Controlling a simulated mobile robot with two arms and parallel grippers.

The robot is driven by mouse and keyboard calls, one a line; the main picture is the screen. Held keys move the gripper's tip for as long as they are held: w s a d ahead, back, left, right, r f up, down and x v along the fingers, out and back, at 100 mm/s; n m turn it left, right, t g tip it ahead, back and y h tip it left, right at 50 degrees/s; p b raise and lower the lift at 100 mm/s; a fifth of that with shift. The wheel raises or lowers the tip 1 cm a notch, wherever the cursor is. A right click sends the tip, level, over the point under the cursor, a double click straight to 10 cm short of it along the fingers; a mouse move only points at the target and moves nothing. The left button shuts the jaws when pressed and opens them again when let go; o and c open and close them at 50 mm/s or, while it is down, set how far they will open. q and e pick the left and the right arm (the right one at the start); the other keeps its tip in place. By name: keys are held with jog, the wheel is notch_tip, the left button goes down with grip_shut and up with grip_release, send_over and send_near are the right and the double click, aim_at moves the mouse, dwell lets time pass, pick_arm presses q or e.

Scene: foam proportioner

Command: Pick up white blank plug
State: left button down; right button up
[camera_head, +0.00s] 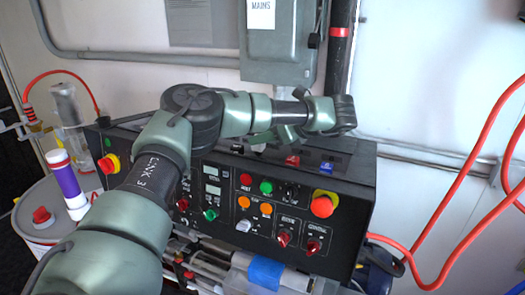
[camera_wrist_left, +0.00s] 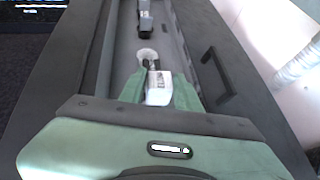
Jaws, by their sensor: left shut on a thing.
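My left gripper (camera_wrist_left: 157,80) is shut on a small white block-like piece, which I take to be the white blank plug (camera_wrist_left: 158,96); it sits between the two green fingers in the left wrist view. Beyond the fingertips is a round whitish piece (camera_wrist_left: 147,54) in the long grey channel; whether it touches the plug I cannot tell. In the head view my left arm reaches over the control box (camera_head: 345,205), its green gripper partly showing above the box top. The plug is hidden there. My right gripper is not in view.
A dark block (camera_wrist_left: 146,28) lies farther along the channel, and a black handle (camera_wrist_left: 217,75) stands on its right side. The box front carries knobs and a red emergency button (camera_head: 322,206). A purple-and-white cylinder (camera_head: 66,180) stands on a drum at left. Red hoses (camera_head: 470,165) hang at right.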

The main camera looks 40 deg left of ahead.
pick_arm(q)
notch_tip(320, 180, up, 20)
jog(key=shift+r, duration=0.25)
dwell(0.3)
jog(key=shift+f, duration=0.15)
